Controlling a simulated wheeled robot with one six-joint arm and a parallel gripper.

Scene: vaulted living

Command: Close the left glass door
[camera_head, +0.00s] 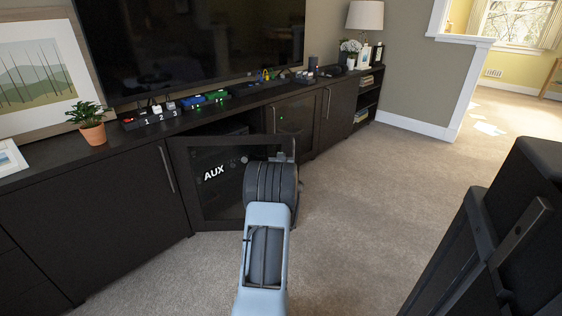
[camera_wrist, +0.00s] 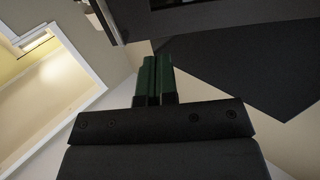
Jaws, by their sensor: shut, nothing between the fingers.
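The left glass door (camera_head: 205,218) of the dark cabinet stands swung open into the room, hinged at its left side. White "AUX" lettering shows at its glass. My gripper is mostly hidden behind my arm in the head view, close to the door's free right edge. In the wrist view my gripper (camera_wrist: 156,65) is shut and empty, its green fingers together. A dark framed edge (camera_wrist: 190,22) lies just beyond the fingertips; I cannot tell whether they touch it.
The right glass door (camera_head: 295,122) is closed beside the opening. A low cabinet (camera_head: 85,215) runs along the wall, with a potted plant (camera_head: 91,125), small devices and a television (camera_head: 190,45) above.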

